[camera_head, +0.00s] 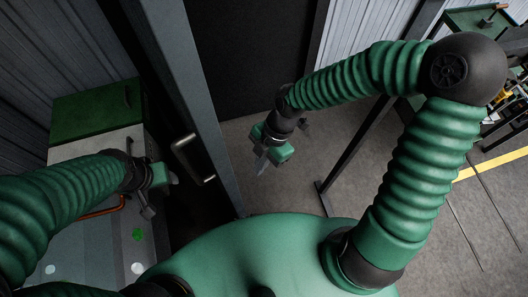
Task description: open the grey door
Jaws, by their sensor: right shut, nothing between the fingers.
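The grey door (190,90) shows as a tall, narrow, slanting panel left of centre, seen nearly edge-on. A silver handle (183,143) stands out from its shaded left side, low down. My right gripper (261,164) hangs over the floor to the right of the door, apart from it. It is shut and empty. My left gripper (150,210) is left of the door, below and left of the handle, and not touching it. Its fingers are small and dark, and I cannot tell whether they are open. How far the door stands open is hard to tell from this angle.
A light-grey cabinet with a green top (97,110) stands at the left, partly behind my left arm. A dark metal frame (365,140) stands to the right of my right gripper. Grey floor (300,190) is clear around that gripper. A yellow line (490,163) crosses the floor at right.

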